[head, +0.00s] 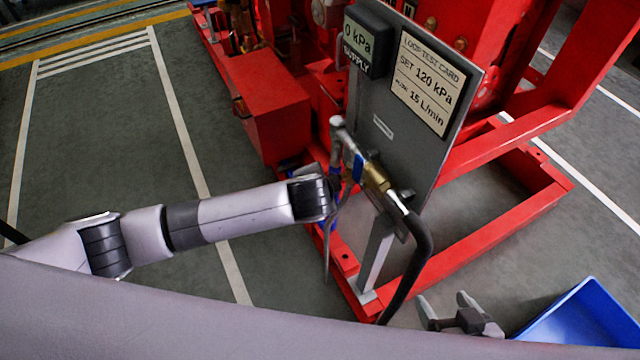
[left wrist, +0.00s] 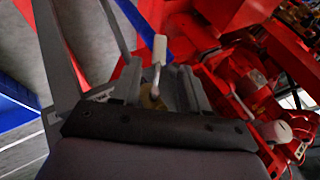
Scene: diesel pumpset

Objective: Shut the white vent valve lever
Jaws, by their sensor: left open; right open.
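The white lever (left wrist: 159,50) stands up in the left wrist view, with a brass-coloured part (left wrist: 152,98) below it. My left gripper (left wrist: 157,80) is open, and the lever shows between its grey fingers; I cannot tell whether they touch it. In the head view my left arm reaches the pipework beside the grey panel, and its fingers are hard to make out there. I cannot clearly pick out the white lever in the head view. My right gripper (head: 461,316) is open and empty, low in the head view beside the blue tray.
The grey panel (head: 384,130) carries a pressure display (head: 362,48) and a test card (head: 425,82). A brass valve body (head: 376,176) with a blue part and a black hose (head: 416,262) are close by. The red frame (head: 490,232) surrounds them. The blue tray (head: 585,315) is at lower right.

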